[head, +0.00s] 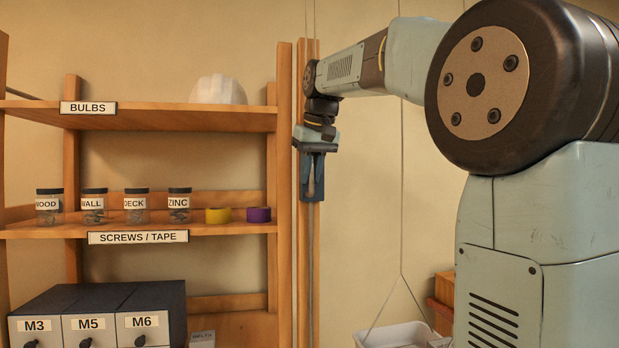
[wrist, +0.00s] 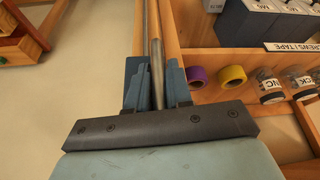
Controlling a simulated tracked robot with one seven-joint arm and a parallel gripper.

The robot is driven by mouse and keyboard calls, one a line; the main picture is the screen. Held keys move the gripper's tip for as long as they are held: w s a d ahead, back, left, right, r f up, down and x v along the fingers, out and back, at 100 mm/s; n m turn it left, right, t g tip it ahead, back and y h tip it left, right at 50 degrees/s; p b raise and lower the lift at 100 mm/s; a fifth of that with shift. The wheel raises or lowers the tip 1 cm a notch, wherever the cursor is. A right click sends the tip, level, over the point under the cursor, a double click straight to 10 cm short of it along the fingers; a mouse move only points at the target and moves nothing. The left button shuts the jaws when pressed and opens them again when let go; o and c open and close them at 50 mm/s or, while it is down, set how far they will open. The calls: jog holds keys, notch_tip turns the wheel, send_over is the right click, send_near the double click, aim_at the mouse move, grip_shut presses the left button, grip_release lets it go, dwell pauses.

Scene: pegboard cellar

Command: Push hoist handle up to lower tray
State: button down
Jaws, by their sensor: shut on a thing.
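My gripper (head: 312,180) is in front of the wooden upright at the right end of the shelves. Its two blue fingers point down. In the wrist view my gripper (wrist: 156,75) is shut on a grey rod-like hoist handle (wrist: 157,60), which runs between the fingers. The fingers hide most of the handle in the head view. A pale tray (head: 392,336) hangs low on thin cords to the right of the upright; its lower part is cut off by the frame.
Shelves (head: 170,120) left of the upright hold several labelled jars (head: 135,207), yellow tape (head: 218,215), purple tape (head: 259,214) and a white fluted object (head: 218,90). Drawers (head: 95,310) stand below. A wooden piece (head: 445,287) is behind the tray.

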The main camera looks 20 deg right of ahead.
jog(key=shift+r, duration=0.2)
jog(key=c, duration=1.1)
grip_release()
jog(key=shift+f, duration=0.1)
jog(key=v, duration=1.3)
jog(key=shift+s+r, duration=0.1)
jog(key=shift+r, duration=0.25)
jog(key=shift+s+f, duration=0.1)
jog(key=shift+m+t+h, duration=0.3)
jog(key=shift+m+t, duration=0.3)
jog(key=shift+m, duration=0.1)
jog(key=s+f, duration=0.7)
jog(key=f, duration=0.6)
jog(key=s+f, duration=0.7)
jog(key=f, duration=0.6)
jog(key=s+f, duration=0.7)
jog(key=f, duration=0.6)
jog(key=shift+s+d+f, duration=0.2)
jog(key=shift+d+f, duration=0.1)
jog(key=shift+f, duration=0.05)
